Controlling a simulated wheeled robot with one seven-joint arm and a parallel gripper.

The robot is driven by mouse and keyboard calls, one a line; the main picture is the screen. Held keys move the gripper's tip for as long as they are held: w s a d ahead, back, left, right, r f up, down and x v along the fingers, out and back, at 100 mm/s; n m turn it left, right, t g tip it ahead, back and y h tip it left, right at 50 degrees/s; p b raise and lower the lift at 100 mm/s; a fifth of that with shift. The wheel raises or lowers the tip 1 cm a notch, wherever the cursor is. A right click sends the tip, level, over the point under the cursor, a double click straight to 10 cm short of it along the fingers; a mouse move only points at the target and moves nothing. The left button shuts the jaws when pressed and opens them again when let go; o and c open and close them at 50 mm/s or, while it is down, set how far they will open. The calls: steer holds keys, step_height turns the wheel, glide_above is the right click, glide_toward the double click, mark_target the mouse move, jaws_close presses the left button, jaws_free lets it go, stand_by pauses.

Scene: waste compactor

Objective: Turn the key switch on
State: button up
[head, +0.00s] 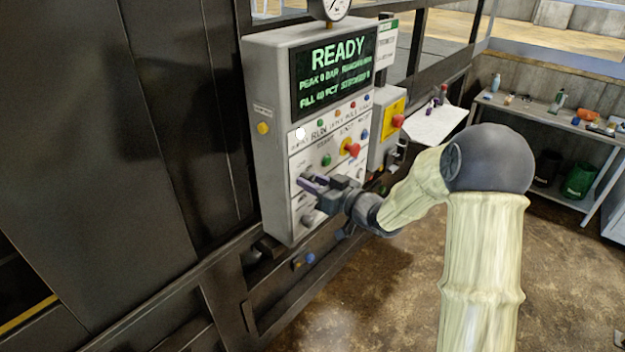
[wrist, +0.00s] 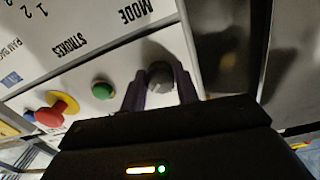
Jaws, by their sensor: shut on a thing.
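The control panel (head: 275,150) is a pale box with a screen reading READY in green. My gripper (head: 312,183) is at the left of the panel's button row, in front of its face. In the wrist view my gripper (wrist: 160,90) has its two purplish fingers on either side of a dark grey round switch (wrist: 160,74), shut on it. It sits where the row begins, beside the green button (wrist: 102,90), and looks like the key switch. Its label and lower part are hidden by the gripper, so I cannot tell its turn position.
The green button (head: 326,159) and the red emergency stop on yellow (head: 351,148) lie to the right of my gripper. A grey knob (head: 308,219) is below. A yellow box with a red button (head: 397,120) stands beside the panel. A workbench (head: 540,115) is farther right.

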steer(key=shift+r+m, duration=0.1)
steer(key=shift+m, duration=0.6)
steer(key=o, duration=1)
steer(key=shift+c, duration=0.2)
steer(key=shift+s+d, duration=0.3)
steer(key=shift+d, duration=0.2)
steer(key=b+v, duration=0.5)
steer(key=v, duration=1.1)
steer(key=shift+b, duration=0.4)
steer(key=shift+d+f, duration=0.15)
steer(key=shift+f, duration=0.05)
